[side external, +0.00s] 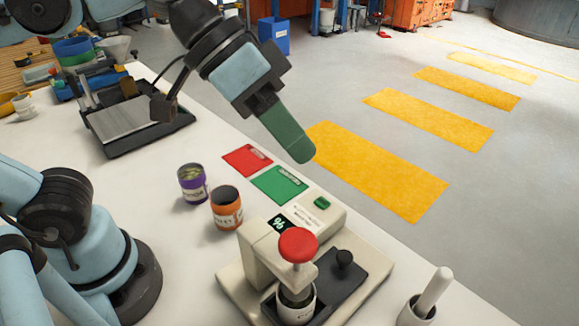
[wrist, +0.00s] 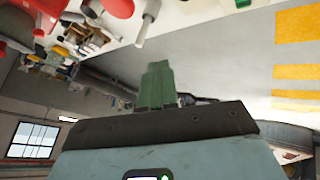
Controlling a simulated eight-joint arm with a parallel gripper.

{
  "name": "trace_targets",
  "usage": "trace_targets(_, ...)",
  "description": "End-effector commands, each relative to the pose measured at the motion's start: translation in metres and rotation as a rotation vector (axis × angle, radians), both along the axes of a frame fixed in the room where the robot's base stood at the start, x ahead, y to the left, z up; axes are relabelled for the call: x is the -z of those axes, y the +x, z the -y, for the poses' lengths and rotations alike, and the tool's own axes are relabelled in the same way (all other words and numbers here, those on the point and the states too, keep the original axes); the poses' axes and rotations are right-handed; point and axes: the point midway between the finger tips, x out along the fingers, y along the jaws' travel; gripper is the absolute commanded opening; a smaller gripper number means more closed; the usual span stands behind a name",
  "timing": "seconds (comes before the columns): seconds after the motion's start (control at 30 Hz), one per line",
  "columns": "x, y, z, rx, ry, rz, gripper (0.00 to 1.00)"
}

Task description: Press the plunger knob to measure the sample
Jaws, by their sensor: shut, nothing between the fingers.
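The beige moisture meter (side external: 255,262) stands at the front of the bench in the side view. Its red plunger knob (side external: 298,244) sits up on top of the meter's arm, above a pale sample cup (side external: 296,306) with dark contents. A small display (side external: 280,223) shows a % sign. My gripper (side external: 300,156) has green fingers closed together with nothing between them. It hangs tilted above and behind the meter, clear of the knob. The fingers also show in the wrist view (wrist: 157,78), where red parts at the top edge are cut off and hard to identify.
A black knob (side external: 344,260) stands on the meter's dark plate, and a green button (side external: 322,202) is at its back. A pestle (side external: 434,290) stands in a cup at right.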

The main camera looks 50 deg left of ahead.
Motion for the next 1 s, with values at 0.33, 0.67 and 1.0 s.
trace_targets(0.33,-0.052,-0.047,0.050,0.198,-0.125,-0.060,0.00)
trace_targets(0.67,-0.055,-0.050,0.052,0.207,-0.134,-0.064,0.00)
trace_targets(1.0,-0.039,-0.050,0.052,0.206,-0.134,-0.063,0.00)
